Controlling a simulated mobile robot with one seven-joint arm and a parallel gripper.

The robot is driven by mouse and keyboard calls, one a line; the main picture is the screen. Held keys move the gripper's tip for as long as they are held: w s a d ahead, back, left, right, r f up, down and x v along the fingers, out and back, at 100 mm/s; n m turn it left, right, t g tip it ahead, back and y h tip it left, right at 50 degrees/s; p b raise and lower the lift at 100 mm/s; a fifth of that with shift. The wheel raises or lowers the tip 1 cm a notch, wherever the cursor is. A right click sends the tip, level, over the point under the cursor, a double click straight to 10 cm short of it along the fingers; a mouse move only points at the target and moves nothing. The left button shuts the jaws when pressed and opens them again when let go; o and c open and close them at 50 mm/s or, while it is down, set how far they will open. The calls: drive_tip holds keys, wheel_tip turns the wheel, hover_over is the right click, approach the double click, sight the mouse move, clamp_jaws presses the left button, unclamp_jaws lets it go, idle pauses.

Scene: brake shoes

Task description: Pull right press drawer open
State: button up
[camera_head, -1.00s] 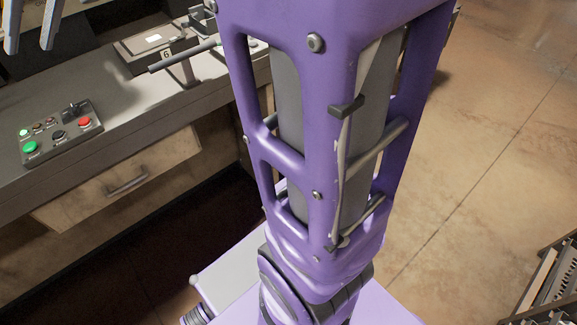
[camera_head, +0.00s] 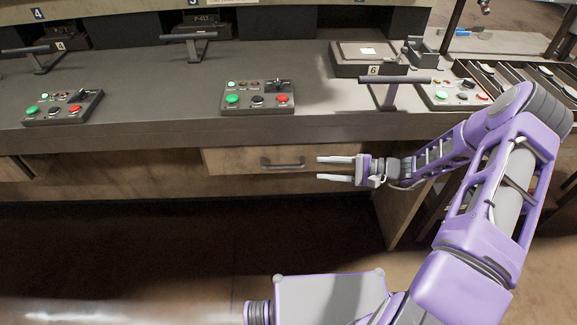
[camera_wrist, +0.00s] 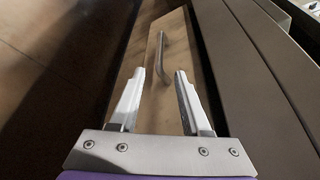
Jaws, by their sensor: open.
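The press drawer (camera_head: 235,161) has a brown, worn front panel under the grey worktop. A grey bar handle (camera_head: 283,167) is fixed on that front. I cannot tell whether the drawer is fully closed. My gripper (camera_head: 319,168) is open and empty, just right of the handle in the head view, its two fingers pointing left. In the wrist view, the drawer front (camera_wrist: 188,58) lies ahead, with the handle (camera_wrist: 161,62) beyond the fingertips (camera_wrist: 160,74) and roughly in line with the gap between them. The fingers look apart from the handle.
The grey worktop (camera_head: 150,100) overhangs the drawer. It carries control boxes, one (camera_head: 258,97) above the drawer, and lever presses, including one numbered 6 (camera_head: 372,62). A wooden cabinet side (camera_head: 397,212) stands right of the drawer. The dark floor (camera_head: 150,250) in front is clear.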

sight(295, 166)
drive_tip(key=x, duration=1.1)
drive_tip(key=shift+w+a+f+b, duration=0.1)
drive_tip(key=shift+w+a+b, duration=0.1)
drive_tip(key=shift+b, duration=0.15)
clamp_jaws()
idle(0.7)
